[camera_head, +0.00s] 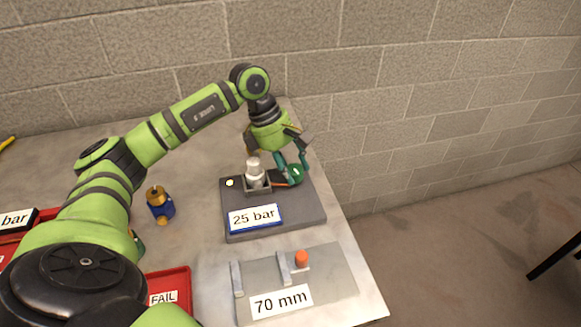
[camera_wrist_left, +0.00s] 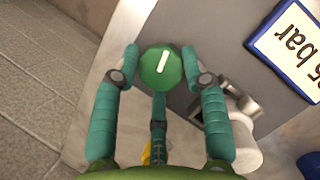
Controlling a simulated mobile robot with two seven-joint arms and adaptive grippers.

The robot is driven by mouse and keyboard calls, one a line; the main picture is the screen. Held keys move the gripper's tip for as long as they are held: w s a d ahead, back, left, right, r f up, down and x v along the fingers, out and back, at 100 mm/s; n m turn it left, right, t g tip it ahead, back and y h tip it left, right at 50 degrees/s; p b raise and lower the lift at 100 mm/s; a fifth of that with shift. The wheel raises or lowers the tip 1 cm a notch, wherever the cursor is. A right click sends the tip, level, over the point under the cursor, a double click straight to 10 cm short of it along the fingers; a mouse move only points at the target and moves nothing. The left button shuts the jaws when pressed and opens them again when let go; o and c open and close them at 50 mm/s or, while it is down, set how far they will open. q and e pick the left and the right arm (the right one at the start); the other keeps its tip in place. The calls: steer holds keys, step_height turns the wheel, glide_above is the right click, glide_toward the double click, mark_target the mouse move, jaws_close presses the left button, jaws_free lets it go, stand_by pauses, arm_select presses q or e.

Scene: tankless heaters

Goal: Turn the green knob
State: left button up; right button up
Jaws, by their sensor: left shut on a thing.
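The green knob (camera_wrist_left: 161,68) has a white pointer line on its top. It sits on the grey 25 bar test block (camera_head: 280,217), at the block's back right. In the head view the knob (camera_head: 296,171) is partly hidden by my gripper. My left gripper (camera_wrist_left: 162,62) reaches down over the knob, with its teal fingers on either side, shut on it. The left gripper also shows in the head view (camera_head: 291,172). In the left wrist view the white pointer line runs slightly tilted from upright. My right gripper is not in view.
A silver-white fitting (camera_head: 254,170) stands in a holder left of the knob, close to the gripper. A blue and brass part (camera_head: 160,204) stands on the table. The 70 mm gauge plate (camera_head: 335,262) lies in front, and a red FAIL tray (camera_head: 168,283) is at front left.

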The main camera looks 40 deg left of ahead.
arm_select(q)
steer(key=shift+d+f, duration=0.1)
steer(key=shift+d, duration=0.15)
steer(key=o, duration=1.1)
steer(key=shift+s, duration=0.1)
steer(key=shift+c, duration=0.2)
steer(key=shift+d, duration=0.1)
steer(key=shift+a+r, duration=0.25)
steer(key=shift+r, duration=0.05)
steer(key=v, duration=1.1)
steer(key=shift+r, duration=0.3)
steer(key=shift+d, duration=0.1)
